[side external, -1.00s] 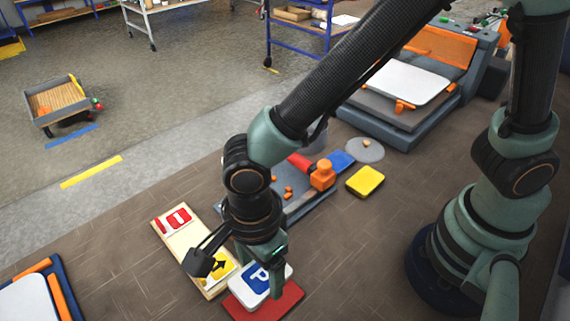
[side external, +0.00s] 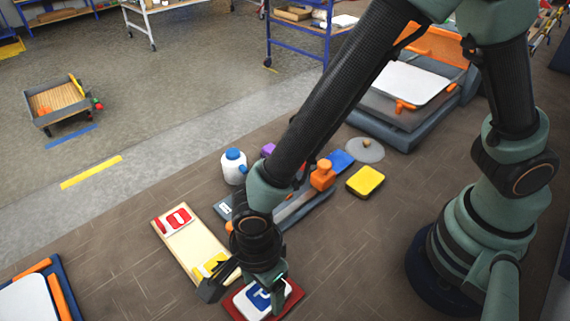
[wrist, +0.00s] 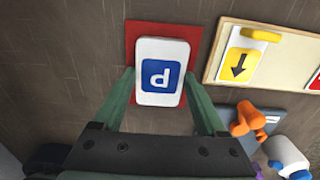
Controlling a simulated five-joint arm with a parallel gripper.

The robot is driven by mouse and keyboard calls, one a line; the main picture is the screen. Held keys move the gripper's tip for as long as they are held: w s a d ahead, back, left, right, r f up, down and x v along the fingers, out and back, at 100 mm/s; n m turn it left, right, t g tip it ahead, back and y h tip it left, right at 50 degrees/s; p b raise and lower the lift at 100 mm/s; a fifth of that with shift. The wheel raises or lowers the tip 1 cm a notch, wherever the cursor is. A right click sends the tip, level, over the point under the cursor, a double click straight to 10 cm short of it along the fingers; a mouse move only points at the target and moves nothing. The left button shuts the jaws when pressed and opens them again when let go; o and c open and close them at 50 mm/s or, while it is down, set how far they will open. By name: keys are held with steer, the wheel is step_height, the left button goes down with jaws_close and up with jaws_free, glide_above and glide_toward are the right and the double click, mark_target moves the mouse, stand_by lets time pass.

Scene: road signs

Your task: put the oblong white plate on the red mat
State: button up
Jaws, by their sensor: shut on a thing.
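The oblong white plate (side external: 259,303), with a blue square and a white letter P, is between the fingers of my gripper (side external: 264,296). The wrist view shows the plate (wrist: 160,52) flat, with my gripper (wrist: 162,85) shut on its two long sides. The red mat (side external: 293,302) lies under the plate. In the wrist view the mat (wrist: 196,38) shows past the plate's top and both sides. The plate is over the mat or on it; I cannot tell whether they touch. My fingers hide part of the plate in the side view.
A pale wooden board (side external: 190,238) with red and yellow sign plates lies just left of the mat. A white and blue bottle (side external: 234,166), an orange object (side external: 322,175) and a yellow plate (side external: 365,181) stand farther back. Dark floor in front of the board is clear.

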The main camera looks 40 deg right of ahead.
mark_target(263, 293)
steer(key=o, duration=1.3)
step_height(263, 293, up, 12)
steer(key=w+d+r+n+t, duration=0.2)
steer(key=d+r+n, duration=0.2)
steer(key=d, duration=0.5)
steer(key=w+d+r+n+t, duration=0.1)
steer(key=d+r+n, duration=0.3)
steer(key=d+n, duration=0.4)
steer(key=w+d+r+n+t, duration=0.2)
steer(key=w+d+r+n, duration=0.2)
steer(key=d, duration=0.7)
steer(key=shift+d+n+t, duration=0.3)
steer(key=shift+n, duration=0.7)
